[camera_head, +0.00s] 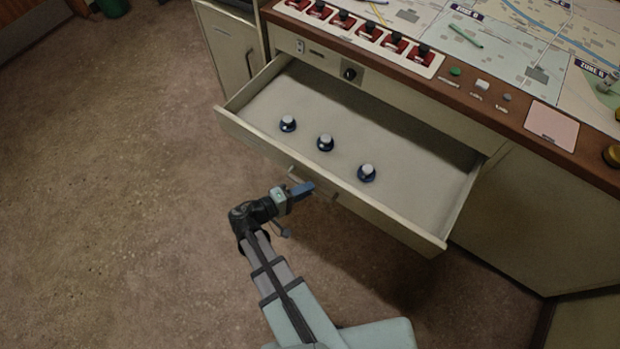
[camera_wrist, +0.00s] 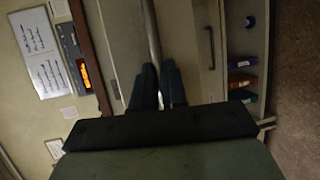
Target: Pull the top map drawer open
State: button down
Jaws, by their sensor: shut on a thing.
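The top map drawer (camera_head: 405,215) is pulled well out of the console, with its pale inside floor in full view. My gripper (camera_head: 305,189) is at the middle of the drawer's front, shut on its bar handle (camera_head: 326,194). My arm covers part of the handle. In the wrist view my two dark fingers (camera_wrist: 158,88) stand close together at a pale bar, and the exact contact is too dark to make out.
The console top carries a row of red switches (camera_head: 368,28), a map (camera_head: 470,40) and a pink card (camera_head: 553,125). A side cabinet (camera_head: 228,45) stands to the left of the drawer. The brown floor (camera_head: 120,190) in front and to the left is clear.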

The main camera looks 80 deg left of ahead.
jog(key=shift+d, duration=0.15)
jog(key=c, duration=1.2)
grip_release()
jog(key=shift+s, duration=0.1)
jog(key=shift+s, duration=0.1)
jog(key=v, duration=1.3)
jog(key=shift+s+d, duration=0.1)
jog(key=shift+s, duration=0.15)
